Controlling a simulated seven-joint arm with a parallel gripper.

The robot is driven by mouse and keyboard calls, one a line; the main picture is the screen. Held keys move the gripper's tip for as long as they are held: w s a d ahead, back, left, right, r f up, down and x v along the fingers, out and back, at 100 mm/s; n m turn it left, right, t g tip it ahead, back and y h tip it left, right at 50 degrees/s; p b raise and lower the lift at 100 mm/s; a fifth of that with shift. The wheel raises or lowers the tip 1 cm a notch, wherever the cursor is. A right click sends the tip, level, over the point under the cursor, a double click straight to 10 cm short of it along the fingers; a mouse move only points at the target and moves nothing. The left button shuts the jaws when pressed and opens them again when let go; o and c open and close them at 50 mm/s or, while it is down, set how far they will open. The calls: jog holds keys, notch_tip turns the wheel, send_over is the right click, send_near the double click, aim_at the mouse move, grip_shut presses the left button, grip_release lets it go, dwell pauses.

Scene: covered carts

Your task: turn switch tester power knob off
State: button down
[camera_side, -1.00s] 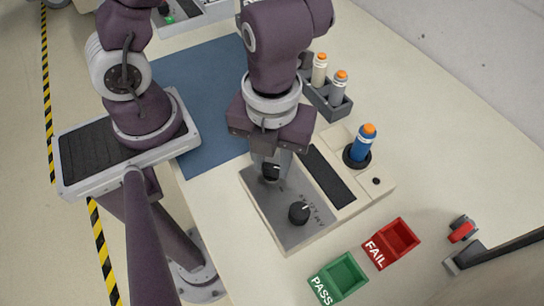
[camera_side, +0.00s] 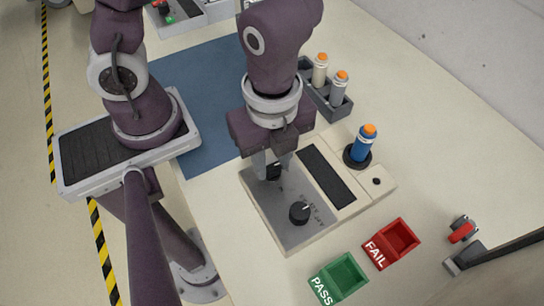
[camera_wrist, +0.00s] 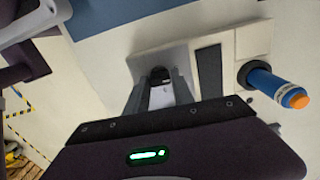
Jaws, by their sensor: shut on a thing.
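The switch tester (camera_side: 262,205) is a cream box on the table with a grey panel, a dark strip and two black knobs. My gripper (camera_side: 272,166) points down at the panel's far-left end. It is shut on the far knob (camera_side: 274,173), which is partly hidden by the fingers. In the wrist view this knob (camera_wrist: 160,74) shows between the two fingertips (camera_wrist: 160,84). The near knob (camera_side: 300,212) stands free, with a white pointer mark and small labels around it. The labels are too small to read, so I cannot tell which knob is marked power.
A blue bottle with an orange cap (camera_side: 363,144) stands in a black ring on the tester. A grey rack (camera_side: 328,104) holds two more bottles. The green PASS bin (camera_side: 340,278) and red FAIL bin (camera_side: 392,243) lie at the front. A blue mat (camera_side: 195,85) lies behind.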

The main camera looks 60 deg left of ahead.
aim_at(272, 166)
jog(key=shift+d+n, duration=0.1)
jog(key=shift+n, duration=0.3)
jog(key=c, duration=1.1)
grip_release()
notch_tip(272, 166, up, 7)
jog(key=shift+r, duration=0.1)
jog(key=a+r+n+t, duration=0.2)
jog(key=a+r+n, duration=0.1)
jog(key=n, duration=0.3)
jog(key=a+r+n+t, duration=0.1)
jog(key=a+r+n, duration=0.2)
jog(key=a+n, duration=0.3)
jog(key=s+a+r+n+t, duration=0.1)
jog(key=a+r+n+t, duration=0.1)
jog(key=a+r+n, duration=0.2)
jog(key=shift+a+r+n+t, duration=0.1)
jog(key=shift+a+n+t, duration=0.2)
jog(key=shift+a+n, duration=0.55)
